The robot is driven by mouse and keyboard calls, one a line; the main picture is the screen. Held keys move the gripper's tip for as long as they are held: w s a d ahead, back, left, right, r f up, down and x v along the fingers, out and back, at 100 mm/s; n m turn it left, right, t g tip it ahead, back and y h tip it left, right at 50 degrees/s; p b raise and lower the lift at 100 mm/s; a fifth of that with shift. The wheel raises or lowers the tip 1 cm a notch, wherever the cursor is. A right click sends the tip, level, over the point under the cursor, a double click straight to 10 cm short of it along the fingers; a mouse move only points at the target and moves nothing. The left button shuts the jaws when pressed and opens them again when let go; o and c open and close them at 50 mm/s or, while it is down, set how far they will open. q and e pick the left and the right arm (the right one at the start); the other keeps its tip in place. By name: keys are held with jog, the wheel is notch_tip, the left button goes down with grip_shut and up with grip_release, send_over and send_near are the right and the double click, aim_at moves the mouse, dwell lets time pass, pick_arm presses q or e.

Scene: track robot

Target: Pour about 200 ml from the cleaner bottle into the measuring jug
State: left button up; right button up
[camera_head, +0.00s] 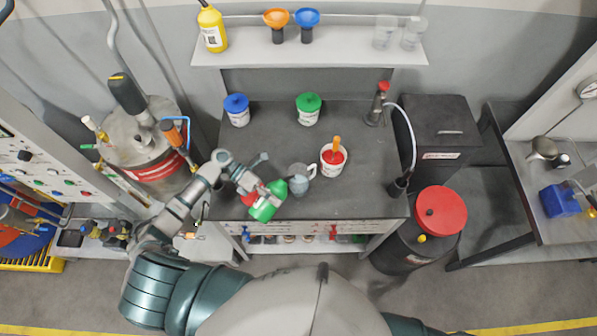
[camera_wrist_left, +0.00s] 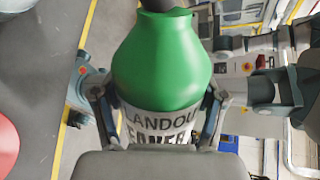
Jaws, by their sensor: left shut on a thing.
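The cleaner bottle (camera_head: 264,210) is green with a white label and is held over the front left of the dark bench. My left gripper (camera_head: 258,194) is shut on it. In the left wrist view the bottle (camera_wrist_left: 162,62) fills the middle, with a finger of the left gripper (camera_wrist_left: 160,115) on each side of its labelled part. A dark part at its top is cut off by the picture edge. The measuring jug (camera_head: 299,180) is greyish and see-through, and stands on the bench just right of the bottle. I cannot tell its liquid level. My right gripper is not in view.
A white tub with red contents and an orange handle (camera_head: 333,158) stands close behind and right of the jug. Blue-lidded (camera_head: 237,109) and green-lidded (camera_head: 308,108) tubs stand at the back. A tap (camera_head: 378,104) and hose are at right.

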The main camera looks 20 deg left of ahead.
pick_arm(q)
jog(key=shift+r, duration=0.15)
dwell(0.7)
notch_tip(320, 180, down, 4)
jog(key=shift+r+m+t+h+b, duration=0.2)
jog(key=shift+m+t+h+b, duration=0.3)
jog(key=shift+m, duration=0.5)
jog(key=m+h+b, duration=0.1)
jog(key=m, duration=0.1)
jog(key=m+t+h+b, duration=0.1)
jog(key=m+b, duration=0.1)
jog(key=s+m+t+h+b, duration=0.1)
jog(key=m, duration=0.2)
jog(key=shift+a+f+b, duration=0.2)
jog(key=shift+a+b, duration=0.05)
jog(key=shift+b, duration=0.15)
jog(key=shift+s+r+m+h+p, duration=0.1)
jog(key=shift+r+m+h+p, duration=0.25)
jog(key=shift+r+m, duration=0.75)
